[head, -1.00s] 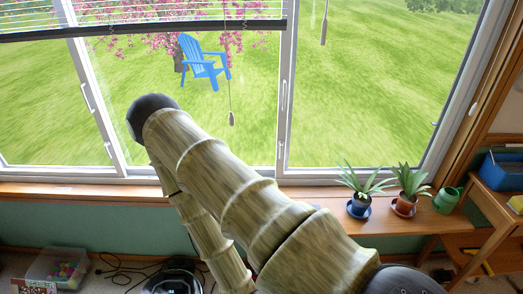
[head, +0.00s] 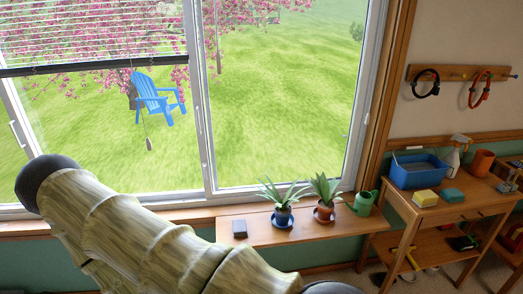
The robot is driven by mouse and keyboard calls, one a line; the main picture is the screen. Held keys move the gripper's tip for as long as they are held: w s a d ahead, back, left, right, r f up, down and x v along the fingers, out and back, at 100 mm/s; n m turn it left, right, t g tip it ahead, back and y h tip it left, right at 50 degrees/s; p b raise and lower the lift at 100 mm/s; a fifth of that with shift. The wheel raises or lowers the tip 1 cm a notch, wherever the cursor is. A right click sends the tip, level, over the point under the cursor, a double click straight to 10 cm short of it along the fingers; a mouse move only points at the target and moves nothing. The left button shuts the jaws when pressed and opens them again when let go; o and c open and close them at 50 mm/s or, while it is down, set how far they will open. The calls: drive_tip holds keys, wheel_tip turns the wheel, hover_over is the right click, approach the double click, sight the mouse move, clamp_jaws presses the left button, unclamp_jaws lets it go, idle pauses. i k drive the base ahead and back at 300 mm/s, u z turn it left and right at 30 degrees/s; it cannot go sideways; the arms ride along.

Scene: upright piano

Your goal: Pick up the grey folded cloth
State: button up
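I cannot make out a grey folded cloth for certain. A small dark grey block-like item (head: 239,228) sits on the wooden window bench, left of the potted plants; it is too small to tell whether it is folded cloth. My arm crosses the lower left of the head view and hides part of the bench and floor there. My gripper is not in view.
Potted plants (head: 283,216) and a green watering can (head: 364,203) stand on the bench (head: 262,236). A wooden side table at right holds a blue bin (head: 419,174), a yellow block (head: 425,198), a teal block (head: 453,195), a spray bottle and an orange pot.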

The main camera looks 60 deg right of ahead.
sight(240, 230)
drive_tip(key=k, duration=0.35)
drive_tip(key=z, duration=1.2)
drive_tip(key=i, duration=0.15)
drive_tip(key=z, duration=0.1)
